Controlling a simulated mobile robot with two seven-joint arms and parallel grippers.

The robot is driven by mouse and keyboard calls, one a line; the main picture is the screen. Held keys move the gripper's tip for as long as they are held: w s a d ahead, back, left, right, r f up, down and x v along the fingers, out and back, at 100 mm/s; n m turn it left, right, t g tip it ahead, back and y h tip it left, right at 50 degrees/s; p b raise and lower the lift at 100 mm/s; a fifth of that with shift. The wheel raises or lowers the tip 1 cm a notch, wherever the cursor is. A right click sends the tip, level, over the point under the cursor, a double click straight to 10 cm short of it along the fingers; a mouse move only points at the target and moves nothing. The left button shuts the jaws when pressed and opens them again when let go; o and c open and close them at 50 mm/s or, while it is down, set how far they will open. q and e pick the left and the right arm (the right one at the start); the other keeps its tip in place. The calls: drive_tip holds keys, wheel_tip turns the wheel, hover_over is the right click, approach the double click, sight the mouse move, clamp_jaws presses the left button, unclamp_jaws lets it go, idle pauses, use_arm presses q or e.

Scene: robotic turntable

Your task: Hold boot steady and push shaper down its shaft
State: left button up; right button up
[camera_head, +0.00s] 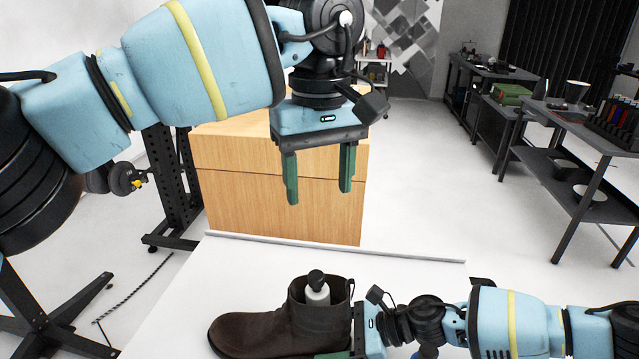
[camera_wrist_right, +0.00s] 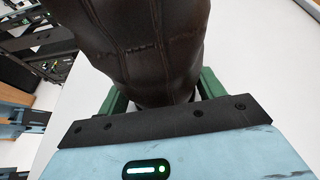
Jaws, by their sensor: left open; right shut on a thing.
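The brown boot (camera_head: 262,330) stands upright on the white table, toe to the left. The shaper (camera_head: 317,289), white with a black knob on top, sticks up out of the boot's shaft opening; its lower part is hidden inside. My right gripper (camera_head: 335,356) is shut on the boot at its heel side, low down. In the right wrist view the boot (camera_wrist_right: 145,45) fills the space between the green fingers of my right gripper (camera_wrist_right: 160,95). My left gripper (camera_head: 319,187) is open and empty, pointing down, well above the boot and shaper.
The white table (camera_head: 200,290) is clear left of and behind the boot, with a raised rim (camera_head: 330,246) at its far edge. A wooden cabinet (camera_head: 270,205) stands behind it. Dark workbenches (camera_head: 570,120) stand far right.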

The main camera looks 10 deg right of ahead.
drive_tip(key=o, duration=1.5)
drive_tip(key=shift+c, duration=0.2)
drive_tip(key=shift+d, duration=0.1)
drive_tip(key=v, duration=1.2)
drive_tip(key=shift+s, duration=0.1)
